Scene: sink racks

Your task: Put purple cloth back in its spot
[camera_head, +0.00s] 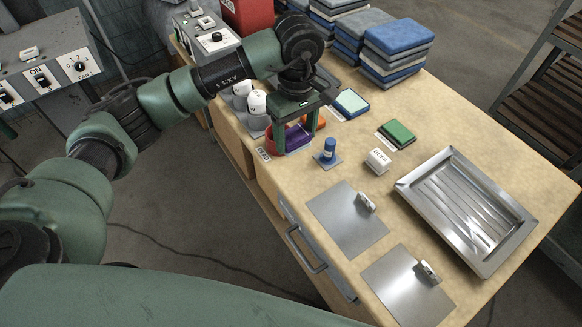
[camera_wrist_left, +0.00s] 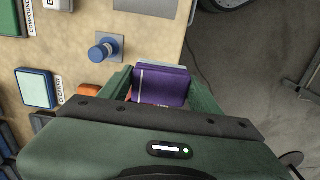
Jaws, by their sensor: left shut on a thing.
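The purple cloth (camera_head: 297,138) is a folded block between the two green fingers of my left gripper (camera_head: 296,142), near the left edge of the wooden counter. In the left wrist view the purple cloth (camera_wrist_left: 163,86) fills the gap between the fingers of my left gripper (camera_wrist_left: 160,76), which is shut on it. A pale strip shows at the cloth's far edge. Whether the cloth touches the counter I cannot tell. My right gripper is not in view.
A red item (camera_head: 272,142) and an orange item (camera_head: 318,120) are close to the gripper. A blue knob (camera_head: 328,150), a green sponge (camera_head: 398,133), a blue-rimmed pad (camera_head: 351,103) and a metal tray (camera_head: 468,208) stand on the counter. Folded towels (camera_head: 398,45) are stacked behind.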

